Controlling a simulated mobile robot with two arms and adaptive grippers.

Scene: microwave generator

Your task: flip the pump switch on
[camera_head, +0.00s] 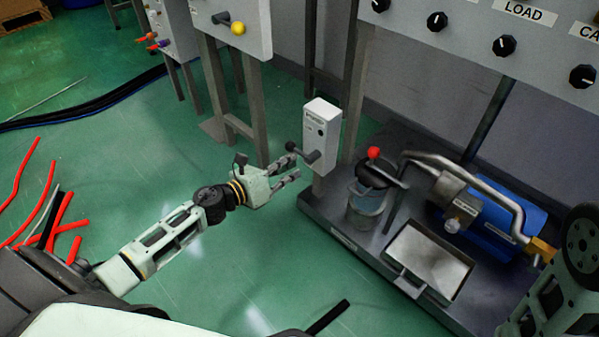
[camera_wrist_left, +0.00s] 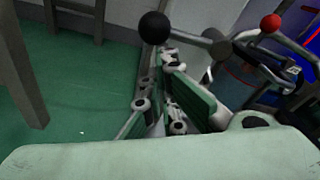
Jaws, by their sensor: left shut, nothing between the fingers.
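The pump switch is a pale grey box (camera_head: 321,124) on a post at the left edge of the dark pump platform. Its black-knobbed lever (camera_head: 305,153) sticks out from the box's lower front, towards the left. My left gripper (camera_head: 294,168) is shut and empty, with its fingertips close beside and just below the lever. In the left wrist view the black ball knob (camera_wrist_left: 154,27) and its grey shaft lie just beyond the fingers of my left gripper (camera_wrist_left: 168,62). I cannot tell whether they touch. My right gripper is out of view.
A red-knobbed valve (camera_head: 374,153), a blue pump (camera_head: 500,215) and a metal tray (camera_head: 430,262) stand on the platform (camera_head: 350,245) to the right. A panel with a yellow-knobbed lever (camera_head: 238,28) is behind.

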